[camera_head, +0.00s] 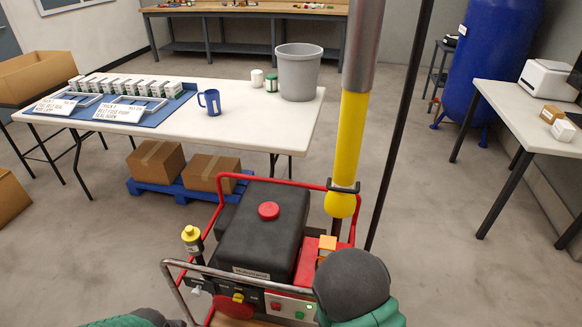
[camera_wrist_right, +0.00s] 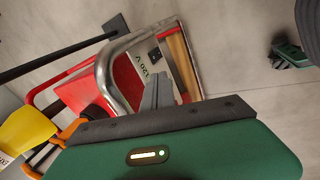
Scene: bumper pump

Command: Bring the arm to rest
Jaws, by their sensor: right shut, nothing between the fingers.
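My right arm (camera_head: 352,290) comes in at the bottom, in front of the pump machine's right side; its gripper is hidden in the head view. In the right wrist view my right gripper (camera_wrist_right: 158,92) shows as grey fingers, shut and empty, near the machine's bent metal tube and red frame (camera_wrist_right: 75,90). I cannot tell whether they touch. The pump machine (camera_head: 262,228) has a black cover, a red knob (camera_head: 268,210) and a front panel with red and green buttons (camera_head: 290,306). Only a green and black part of my left arm (camera_head: 130,318) shows at the bottom left; its gripper is out of view.
Behind is a white table (camera_head: 250,123) with a blue mug (camera_head: 209,101), grey bin (camera_head: 298,72) and small boxes. Another table (camera_head: 500,100) stands right.

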